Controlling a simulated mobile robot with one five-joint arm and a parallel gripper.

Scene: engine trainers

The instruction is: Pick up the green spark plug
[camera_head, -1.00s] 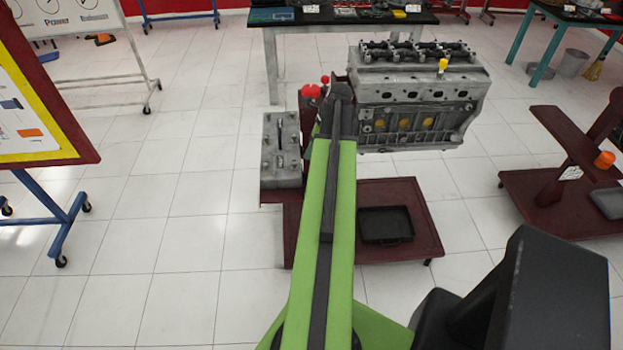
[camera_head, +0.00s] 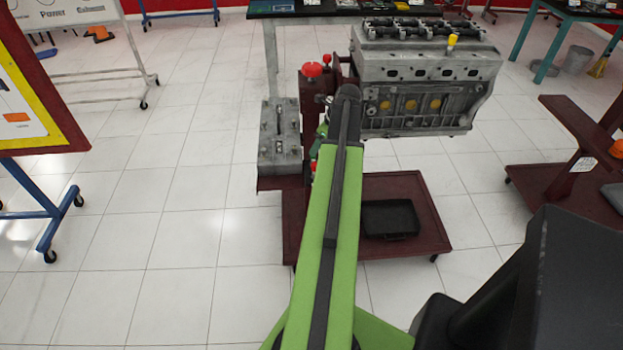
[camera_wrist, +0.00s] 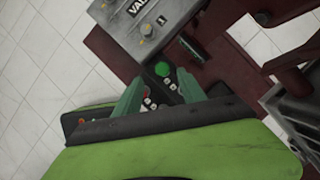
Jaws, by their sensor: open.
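In the wrist view a small round green top (camera_wrist: 162,69) shows between and just beyond my fingertips; it may be the green spark plug seen end-on, but its body is hidden. My gripper (camera_wrist: 159,77) is open, with its two green fingers apart on either side of that top. I see nothing held between them. In the head view my arm covers most of the gripper, and I cannot make out the green spark plug there.
A grey box (camera_head: 279,150) stands left of my arm and shows close by in the wrist view (camera_wrist: 148,22). The engine block (camera_head: 425,75), with a yellow-topped piece (camera_head: 452,40), is to the right. A black tray (camera_head: 390,219) lies on the dark red stand base (camera_head: 425,245).

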